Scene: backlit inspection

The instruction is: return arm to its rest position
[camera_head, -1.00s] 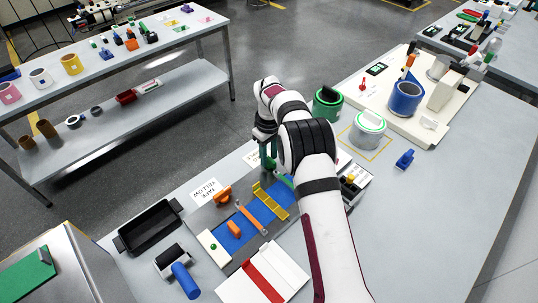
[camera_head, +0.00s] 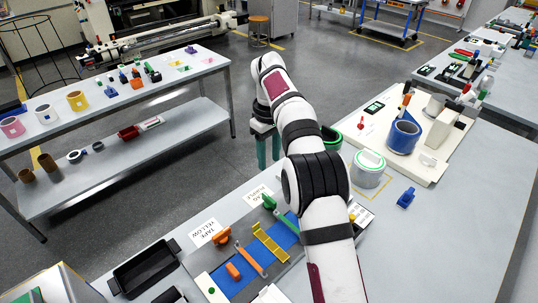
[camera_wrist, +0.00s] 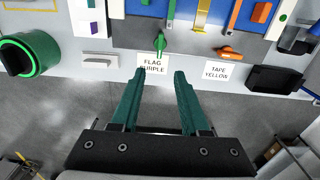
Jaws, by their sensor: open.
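My arm reaches from the bottom of the head view past the bench's far edge. My gripper (camera_head: 268,160) has two dark green fingers pointing down, beyond that edge. In the wrist view my gripper (camera_wrist: 160,73) has its fingers spread, with nothing between them. The fingertips appear below the "FLAG PURPLE" label (camera_wrist: 153,64) in the picture, with grey floor behind the fingers. The label also shows in the head view (camera_head: 259,194).
The bench bears a blue mat (camera_head: 232,283) with tools, a black tray (camera_head: 146,268), a white-green spool (camera_head: 368,168), a green spool (camera_head: 331,138) and a blue spool (camera_head: 404,136). An orange tool (camera_wrist: 230,53) lies near the edge. Open floor separates the side table (camera_head: 190,75).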

